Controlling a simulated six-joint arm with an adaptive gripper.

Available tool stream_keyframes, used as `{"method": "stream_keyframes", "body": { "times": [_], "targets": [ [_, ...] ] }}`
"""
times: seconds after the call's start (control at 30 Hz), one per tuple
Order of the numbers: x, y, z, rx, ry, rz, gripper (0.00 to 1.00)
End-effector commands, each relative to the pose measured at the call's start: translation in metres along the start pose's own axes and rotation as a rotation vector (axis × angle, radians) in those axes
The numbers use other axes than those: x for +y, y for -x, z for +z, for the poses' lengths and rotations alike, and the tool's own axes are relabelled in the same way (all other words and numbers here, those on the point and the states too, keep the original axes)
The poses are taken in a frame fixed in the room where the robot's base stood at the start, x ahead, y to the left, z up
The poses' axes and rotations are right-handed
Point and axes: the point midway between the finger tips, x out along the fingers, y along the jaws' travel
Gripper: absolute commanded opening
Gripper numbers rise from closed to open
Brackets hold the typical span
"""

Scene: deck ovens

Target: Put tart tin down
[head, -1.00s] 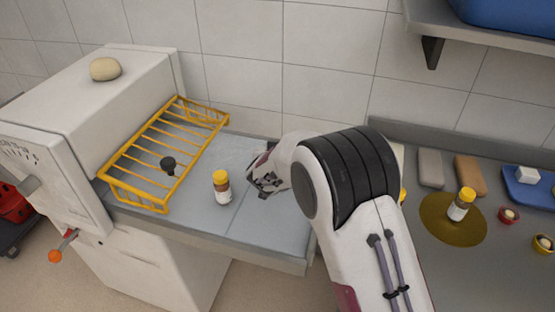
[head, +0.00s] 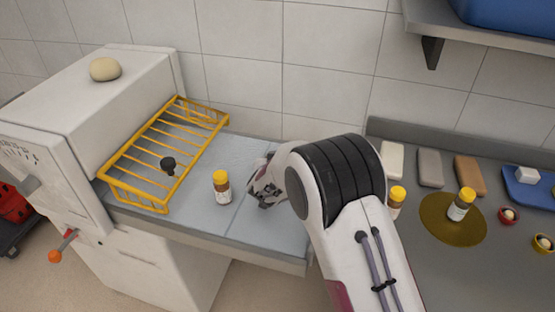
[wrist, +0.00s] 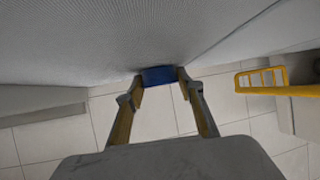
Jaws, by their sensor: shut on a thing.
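The blue tart tin (wrist: 158,75) shows in the wrist view, edge-on between the two fingertips. My gripper (wrist: 160,80) is shut on it. In the head view my gripper (head: 262,196) is over the right part of the grey oven-side worktop (head: 232,238), right of a yellow-capped bottle. The tin cannot be made out there, as the gripper and arm hide it. I cannot tell whether the tin touches the worktop.
The yellow-capped bottle (head: 221,189) stands close left of my gripper. The right counter (head: 440,270) holds blocks, bottles and small tins.

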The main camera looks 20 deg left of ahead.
Motion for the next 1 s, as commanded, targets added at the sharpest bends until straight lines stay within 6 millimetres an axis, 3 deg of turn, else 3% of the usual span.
{"method": "stream_keyframes", "body": {
  "times": [0.1, 0.13, 0.2, 0.67, 1.0],
  "targets": [
    [0.0, -0.001, 0.002, 0.0, 0.001, 0.0, 0.13],
    [0.0, -0.001, 0.003, 0.0, 0.001, 0.0, 0.4],
    [0.0, -0.001, 0.002, 0.0, 0.001, 0.0, 0.54],
    [0.0, 0.0, 0.0, 0.0, 0.0, 0.0, 0.54],
    [0.0, 0.022, -0.001, 0.0, 0.001, 0.0, 0.54]
  ]
}}
